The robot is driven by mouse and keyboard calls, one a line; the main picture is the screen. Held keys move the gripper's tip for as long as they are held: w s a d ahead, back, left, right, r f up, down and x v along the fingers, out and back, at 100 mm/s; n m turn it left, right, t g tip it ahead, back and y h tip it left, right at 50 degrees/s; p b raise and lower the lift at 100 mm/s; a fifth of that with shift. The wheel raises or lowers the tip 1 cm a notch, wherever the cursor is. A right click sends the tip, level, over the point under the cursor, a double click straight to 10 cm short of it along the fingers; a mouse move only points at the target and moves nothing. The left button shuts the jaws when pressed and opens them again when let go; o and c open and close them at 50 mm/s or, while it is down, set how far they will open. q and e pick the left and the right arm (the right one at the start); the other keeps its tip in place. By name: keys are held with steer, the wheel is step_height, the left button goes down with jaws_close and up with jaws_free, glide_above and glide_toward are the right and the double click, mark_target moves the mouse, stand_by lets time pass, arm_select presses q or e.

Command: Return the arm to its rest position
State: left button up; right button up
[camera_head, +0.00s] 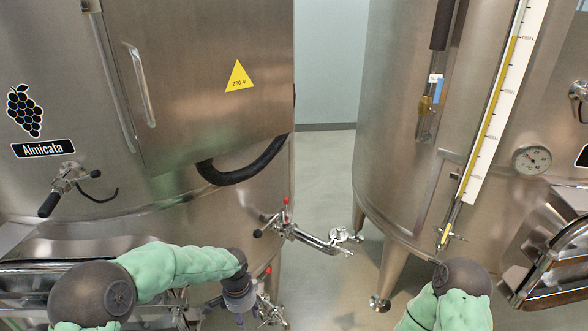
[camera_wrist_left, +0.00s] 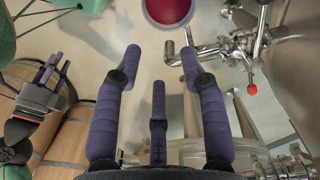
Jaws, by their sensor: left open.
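My left arm (camera_head: 180,265) in its green sleeve comes in from the lower left, bent, with its dark wrist pointing down in front of the left vat's lower valves. My left gripper (camera_wrist_left: 160,55) shows in the left wrist view with its purple fingers apart and nothing between them. My right arm (camera_head: 455,300) shows at the lower right of the head view, its gripper out of that frame. Another purple-fingered gripper, seemingly my right one (camera_wrist_left: 55,72), is at the left of the wrist view; its opening is unclear.
The left steel vat (camera_head: 200,120) carries a red-handled valve (camera_head: 285,212) just beyond my left wrist. The right vat (camera_head: 400,130) has a gauge (camera_head: 532,159) and an open hatch (camera_head: 550,255). Wooden barrels (camera_wrist_left: 70,140) and a round container with red contents (camera_wrist_left: 168,10) show in the wrist view.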

arm_select(q)
steer(key=s+d+f+n+h, duration=0.1)
steer(key=s+f+n, duration=0.4)
steer(key=s+f, duration=0.5)
steer(key=s+d+f+n+h, duration=0.2)
steer(key=s+f+n, duration=0.3)
steer(key=s+f, duration=0.4)
steer(key=shift+s+d+f+h, duration=0.3)
steer(key=shift+s+d+f, duration=0.1)
steer(key=shift+s+d, duration=0.15)
steer(key=shift+s, duration=0.1)
